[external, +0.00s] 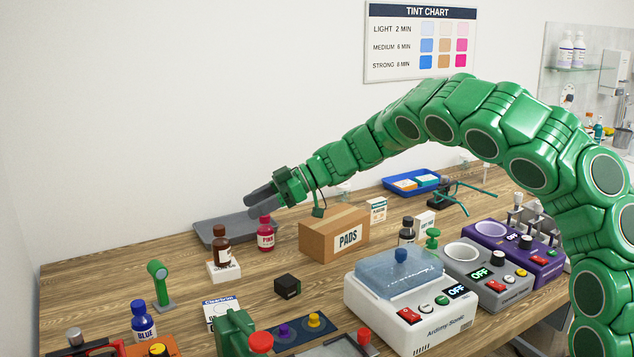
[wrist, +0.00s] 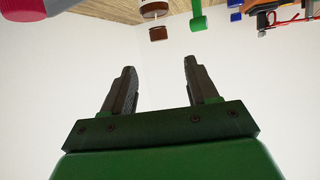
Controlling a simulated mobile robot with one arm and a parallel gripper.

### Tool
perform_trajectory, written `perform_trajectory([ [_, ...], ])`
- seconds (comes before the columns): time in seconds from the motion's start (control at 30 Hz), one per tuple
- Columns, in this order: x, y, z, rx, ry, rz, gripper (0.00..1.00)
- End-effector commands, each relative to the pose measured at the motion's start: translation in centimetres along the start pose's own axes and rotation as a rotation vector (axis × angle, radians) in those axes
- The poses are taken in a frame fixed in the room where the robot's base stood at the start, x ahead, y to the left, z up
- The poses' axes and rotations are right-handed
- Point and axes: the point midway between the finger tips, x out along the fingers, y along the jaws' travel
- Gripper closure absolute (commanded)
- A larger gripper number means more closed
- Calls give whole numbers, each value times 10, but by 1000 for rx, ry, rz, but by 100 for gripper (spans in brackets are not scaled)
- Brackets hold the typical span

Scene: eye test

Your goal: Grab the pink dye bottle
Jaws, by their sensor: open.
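The pink dye bottle (external: 265,239), labelled PINK with a dark pink cap, stands upright on the wooden table in front of the grey tray. My gripper (external: 256,201) is open, pointing left, and appears just above the bottle's cap in the external view. In the wrist view nothing lies between my open fingers (wrist: 160,75), only white wall behind. A pink and grey shape, probably the pink bottle (wrist: 20,9), is cut off at the top left corner there, outside the fingers. The exact gap between gripper and bottle cannot be told.
A brown bottle (external: 222,247) on a white box stands left of the pink one. A PADS carton (external: 318,243) stands close on the right. The grey tray (external: 205,235) lies behind. A green stand (external: 158,280) and blue bottle (external: 143,327) are nearer.

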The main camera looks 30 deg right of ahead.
Motion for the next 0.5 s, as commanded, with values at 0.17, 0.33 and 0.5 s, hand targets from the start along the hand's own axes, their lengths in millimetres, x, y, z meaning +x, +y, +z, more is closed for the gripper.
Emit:
perform_trajectory([
  [0.17,-10,0,-24,-3,0,1,41],
  [0.33,-12,6,-40,-6,23,42,41],
  [0.5,-12,16,-52,-10,59,112,41],
])
